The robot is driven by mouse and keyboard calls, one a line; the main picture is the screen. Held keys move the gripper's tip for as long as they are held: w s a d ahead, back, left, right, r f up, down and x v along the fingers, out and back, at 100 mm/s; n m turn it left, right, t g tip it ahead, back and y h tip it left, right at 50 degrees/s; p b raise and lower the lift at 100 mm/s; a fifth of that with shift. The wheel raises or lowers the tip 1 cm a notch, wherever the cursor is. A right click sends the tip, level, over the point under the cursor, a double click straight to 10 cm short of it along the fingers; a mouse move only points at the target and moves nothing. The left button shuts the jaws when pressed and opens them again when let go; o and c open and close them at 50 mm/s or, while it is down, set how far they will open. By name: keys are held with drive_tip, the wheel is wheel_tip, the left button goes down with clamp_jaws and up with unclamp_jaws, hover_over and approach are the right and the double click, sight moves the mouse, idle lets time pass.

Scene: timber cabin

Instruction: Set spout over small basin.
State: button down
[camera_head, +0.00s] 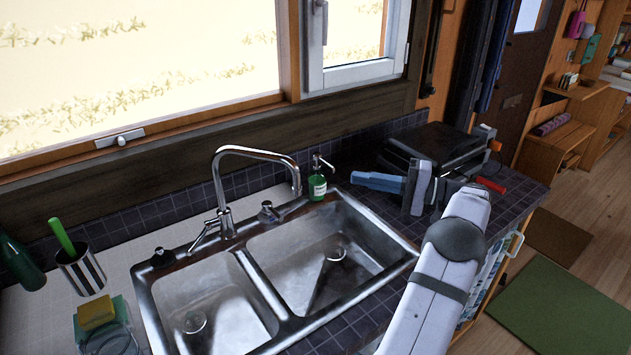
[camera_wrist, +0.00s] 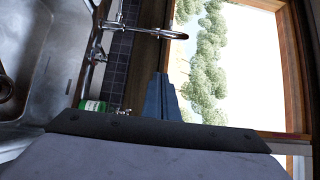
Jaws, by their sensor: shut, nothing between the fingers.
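The chrome spout (camera_head: 258,153) arches from the faucet base and points right, its tip at the back edge of the large basin (camera_head: 345,235). It also shows in the wrist view (camera_wrist: 150,30). The small basin (camera_head: 215,305) is on the left of the divider and has no spout above it. My gripper (camera_head: 356,179) is shut and empty, with blue fingers pointing left. It is to the right of the spout and apart from it, just right of the soap bottle. In the wrist view my fingers (camera_wrist: 158,80) point toward the window side, below the spout in the picture.
A green soap bottle (camera_head: 317,187) stands behind the large basin, close to my fingertips. A faucet lever (camera_head: 203,235) is left of the spout base. A black appliance (camera_head: 440,150) sits behind my gripper. A striped cup (camera_head: 82,270) and yellow sponge (camera_head: 96,313) stand at left.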

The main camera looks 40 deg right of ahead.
idle(0.3)
drive_tip(key=w+a+p, duration=0.6)
drive_tip(key=a+p, duration=0.1)
drive_tip(key=a, duration=0.3)
drive_tip(key=shift+w, duration=0.15)
idle(0.3)
idle(0.5)
drive_tip(key=s+a+h+b, duration=0.1)
drive_tip(key=s+a+b, duration=0.1)
drive_tip(key=a+b, duration=0.6)
drive_tip(key=s+a+m+t+h+b, duration=0.1)
drive_tip(key=a+b, duration=0.7)
drive_tip(key=a, duration=1.1)
drive_tip(key=shift+s+a+m, duration=0.2)
drive_tip(key=shift+s+m, duration=0.1)
drive_tip(key=shift+s, duration=0.35)
